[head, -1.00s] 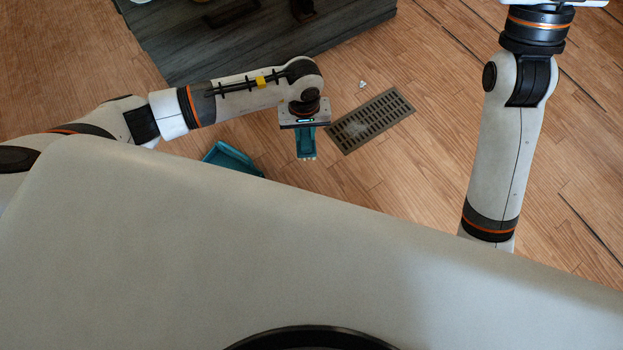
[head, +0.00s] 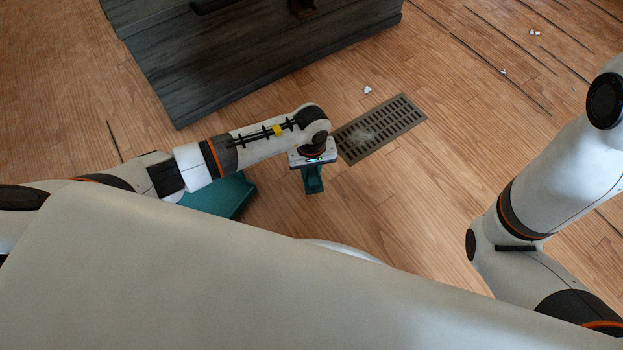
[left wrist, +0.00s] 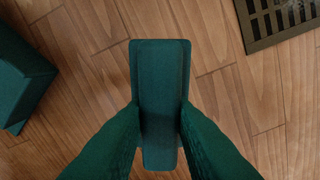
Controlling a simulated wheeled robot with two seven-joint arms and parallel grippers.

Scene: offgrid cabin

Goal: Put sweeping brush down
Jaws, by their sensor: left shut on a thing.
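The sweeping brush (left wrist: 160,75) is a dark teal, flat, elongated piece in the middle of the left wrist view. My left gripper (left wrist: 160,122) has its two green fingers closed on the brush's sides. In the head view my left gripper (head: 313,178) is over the wooden floor, just left of the floor grate, with teal showing below it. I cannot tell whether the brush touches the floor. My right arm shows at the right of the head view, but its gripper is out of the picture.
A teal dustpan-like object (head: 222,196) lies on the floor left of the gripper, partly behind my arm. A metal floor grate (head: 380,128) bears pale debris. White scraps (head: 367,90) lie beyond it. A dark grey chest (head: 250,55) stands at the back.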

